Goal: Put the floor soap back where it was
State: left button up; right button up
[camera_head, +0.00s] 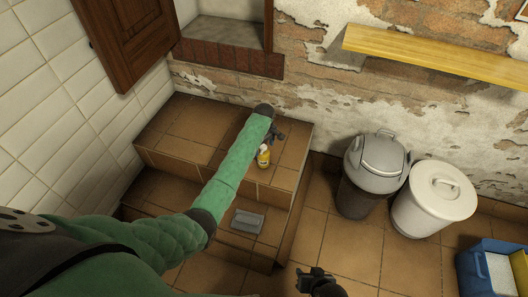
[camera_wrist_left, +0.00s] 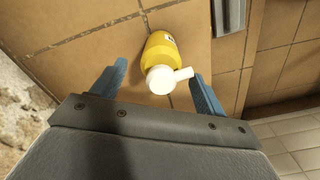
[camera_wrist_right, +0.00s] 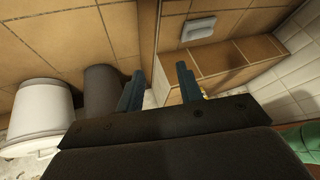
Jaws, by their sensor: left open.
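The floor soap, a yellow bottle with a white pump top (camera_head: 263,157), stands on the upper tiled step (camera_head: 205,115) near its right end. My left gripper (camera_head: 276,134) is just above and behind it in the head view. In the left wrist view the soap's yellow body (camera_wrist_left: 161,46) and white pump show between and beyond the parted blue fingers; the jaws are open and not closed on it. My right gripper (camera_head: 311,281) is open and empty over the floor at the bottom. Its parted fingers show in the right wrist view (camera_wrist_right: 160,82).
A grey block-like object (camera_head: 247,222) lies on the lower step. A grey lidded bin (camera_head: 377,165) and a white lidded bin (camera_head: 433,198) stand right of the steps. A yellow wooden shelf (camera_head: 440,56) is on the brick wall. A blue container (camera_head: 470,275) is at the lower right.

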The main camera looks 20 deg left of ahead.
pick_arm(q)
notch_tip(320, 180, up, 6)
jog(key=shift+f, duration=0.1)
jog(key=shift+r, duration=0.65)
jog(key=s+d+f+m+t, duration=0.1)
jog(key=s+d+f+m, duration=0.25)
jog(key=s, duration=0.35)
jog(key=s+d+f+m+t+h, duration=0.1)
jog(key=s+d+f+m, duration=0.1)
jog(key=s+f, duration=0.45)
jog(key=s+d+f+m+t, duration=0.1)
jog(key=s+d+f+m, duration=0.15)
jog(key=s, duration=0.65)
jog(key=s+d+r+m+t+h, duration=0.1)
jog(key=s+d+m, duration=0.1)
jog(key=s, duration=0.6)
jog(key=s+d+r+m+h, duration=0.1)
jog(key=s+d+r+m, duration=0.1)
jog(key=s+d, duration=0.2)
jog(key=s+d+r+m+t+h, duration=0.1)
jog(key=s+d+r+m, duration=0.1)
jog(key=s, duration=0.9)
jog(key=shift+s+d+t, duration=0.3)
jog(key=shift+s+d, duration=0.05)
jog(key=shift+d, duration=0.55)
pick_arm(e)
jog(key=shift+r, duration=0.75)
pick_arm(q)
jog(key=shift+f, duration=0.1)
